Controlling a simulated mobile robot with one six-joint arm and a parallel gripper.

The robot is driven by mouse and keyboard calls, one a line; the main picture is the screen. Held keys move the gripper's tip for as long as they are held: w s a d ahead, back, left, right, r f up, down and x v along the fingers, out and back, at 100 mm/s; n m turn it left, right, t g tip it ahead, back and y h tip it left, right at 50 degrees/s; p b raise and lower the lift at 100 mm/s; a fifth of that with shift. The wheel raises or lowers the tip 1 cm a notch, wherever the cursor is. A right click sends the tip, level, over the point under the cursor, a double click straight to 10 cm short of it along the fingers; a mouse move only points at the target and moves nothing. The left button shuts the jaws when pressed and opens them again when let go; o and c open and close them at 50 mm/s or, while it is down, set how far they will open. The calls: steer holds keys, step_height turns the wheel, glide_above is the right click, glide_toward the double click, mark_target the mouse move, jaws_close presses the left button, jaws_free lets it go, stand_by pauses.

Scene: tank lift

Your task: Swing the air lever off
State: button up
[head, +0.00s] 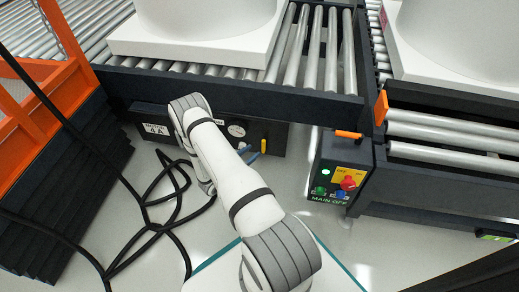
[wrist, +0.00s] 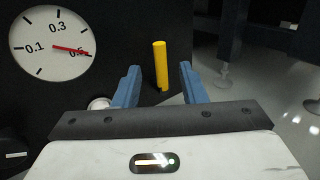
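The air lever is a yellow upright bar (wrist: 160,66) on the dark panel. In the wrist view it stands between the two blue fingers of my gripper (wrist: 158,84), with a gap on each side. The fingers are open. In the head view the yellow lever (head: 264,146) shows at the right end of the black panel box, with my gripper (head: 250,154) just to its left. A pressure gauge (wrist: 52,44) is left of the lever, its red needle near the 0.5 mark; it also shows in the head view (head: 237,129).
A control box (head: 345,175) marked MAIN OFF, with a red knob and coloured buttons, stands right of the panel. Roller conveyors (head: 330,50) carry white tank bases (head: 195,48) above. Black hoses (head: 150,195) lie on the floor at left. An orange frame (head: 40,110) stands at far left.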

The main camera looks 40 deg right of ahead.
mark_target(264, 145)
steer(key=d, duration=0.1)
steer(key=d+b, duration=0.1)
steer(key=d, duration=0.3)
steer(key=shift+w+d+b, duration=0.2)
steer(key=shift+w+b, duration=0.1)
jaws_close()
steer(key=shift+a, duration=0.15)
